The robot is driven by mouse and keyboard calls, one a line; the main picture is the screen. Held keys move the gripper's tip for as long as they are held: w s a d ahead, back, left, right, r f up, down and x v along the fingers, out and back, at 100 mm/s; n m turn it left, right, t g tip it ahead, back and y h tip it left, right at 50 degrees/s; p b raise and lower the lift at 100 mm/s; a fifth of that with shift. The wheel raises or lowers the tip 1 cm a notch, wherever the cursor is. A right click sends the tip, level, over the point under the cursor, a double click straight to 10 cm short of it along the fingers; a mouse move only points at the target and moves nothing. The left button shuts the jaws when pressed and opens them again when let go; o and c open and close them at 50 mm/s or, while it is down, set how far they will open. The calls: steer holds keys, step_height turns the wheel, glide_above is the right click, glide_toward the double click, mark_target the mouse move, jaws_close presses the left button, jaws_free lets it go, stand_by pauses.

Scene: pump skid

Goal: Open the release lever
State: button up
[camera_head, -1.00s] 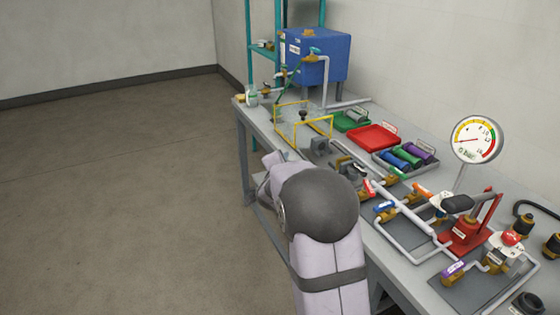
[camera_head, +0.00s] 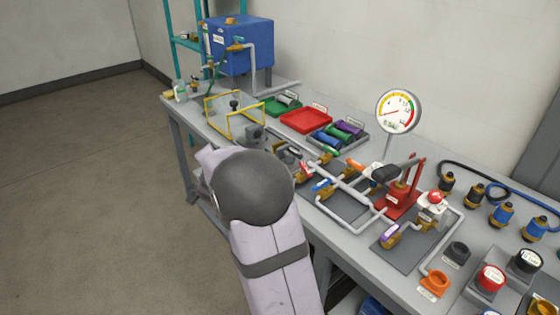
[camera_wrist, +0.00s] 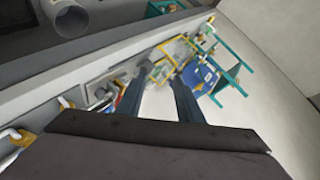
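Several small coloured valve levers sit on the bench pipework in the head view: a red lever (camera_head: 304,169), a blue lever (camera_head: 321,185), an orange lever (camera_head: 355,164) and a purple lever (camera_head: 390,233). The labels are too small to read, so I cannot tell which is the release lever. A red hand pump (camera_head: 400,196) with a black-gripped handle stands among them. My gripper (camera_wrist: 162,76) shows in the wrist view with its two dark fingers apart and nothing between them. In the head view it is hidden by my arm.
The bench (camera_head: 182,117) carries a yellow-framed clear guard (camera_head: 235,118), a red tray (camera_head: 306,120), and a gauge (camera_head: 398,111) on a thin stem. A blue tank (camera_head: 238,47) stands at the far end. Buttons and couplings crowd the near right. Open floor lies left.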

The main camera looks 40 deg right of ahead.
steer(key=s+d+r+m+g+h+p, duration=0.1)
steer(key=s+d+r+m+g+p, duration=0.3)
steer(key=d, duration=0.6)
steer(key=s+d+f+n+t+h+p, duration=0.1)
steer(key=s+d+h+p, duration=0.15)
steer(key=s+d, duration=0.45)
steer(key=s+d+r+m+g+p, duration=0.2)
steer(key=s+d+p, duration=0.15)
steer(key=d, duration=0.85)
steer(key=n+g+y+p, duration=0.2)
steer(key=n+y, duration=0.7)
steer(key=n, duration=1)
glide_toward(306, 169)
steer(key=shift+w+d+f, duration=0.1)
steer(key=shift+d+f, duration=0.05)
steer(key=shift+p+x, duration=1.45)
steer(key=shift+x, duration=2.25)
steer(key=shift+c, duration=0.4)
